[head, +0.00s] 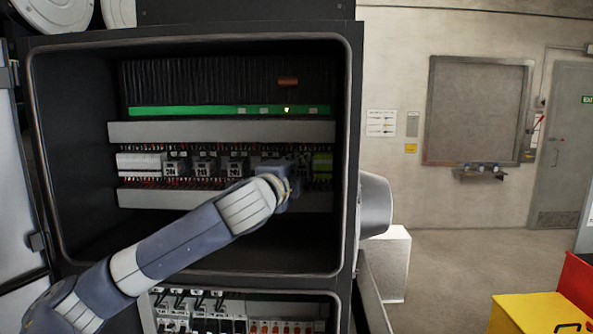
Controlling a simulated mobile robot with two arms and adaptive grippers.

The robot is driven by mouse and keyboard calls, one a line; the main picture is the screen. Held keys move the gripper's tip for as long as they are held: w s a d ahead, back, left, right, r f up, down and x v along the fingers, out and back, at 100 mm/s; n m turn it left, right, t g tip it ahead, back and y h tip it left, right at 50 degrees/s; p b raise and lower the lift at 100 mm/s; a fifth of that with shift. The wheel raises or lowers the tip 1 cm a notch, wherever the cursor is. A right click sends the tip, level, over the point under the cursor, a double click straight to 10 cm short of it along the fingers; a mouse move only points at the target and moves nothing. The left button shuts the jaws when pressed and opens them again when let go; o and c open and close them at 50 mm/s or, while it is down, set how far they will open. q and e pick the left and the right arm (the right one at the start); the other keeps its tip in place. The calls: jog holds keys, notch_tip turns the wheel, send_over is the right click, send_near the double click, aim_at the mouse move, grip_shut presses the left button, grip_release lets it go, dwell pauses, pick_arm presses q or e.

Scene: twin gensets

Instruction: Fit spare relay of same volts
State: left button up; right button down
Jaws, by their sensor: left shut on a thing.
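An open control cabinet (342,120) fills the left of the head view. A row of small dark relays with pale labels (205,167) sits on its middle rail, between two grey wiring ducts. My left arm reaches in from the lower left. My left gripper (290,188) is at the right part of that row, close in front of the rail. It is shut on a small dark thing, seemingly a relay, mostly hidden behind my wrist and fingers. Whether that thing sits in a socket cannot be told. The voltage markings are too small to read. My right gripper is not in view.
White modules (140,162) and yellow-green terminals (322,165) flank the relays. A green strip (220,111) runs above. Breakers (235,325) fill a lower bay. Yellow (535,312) and red (578,283) boxes stand at lower right. The floor beyond is clear.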

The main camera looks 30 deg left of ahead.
pick_arm(q)
jog(key=shift+w, duration=0.1)
dwell(0.5)
jog(key=o, duration=1.2)
jog(key=v, duration=1.2)
jog(key=shift+f, duration=0.1)
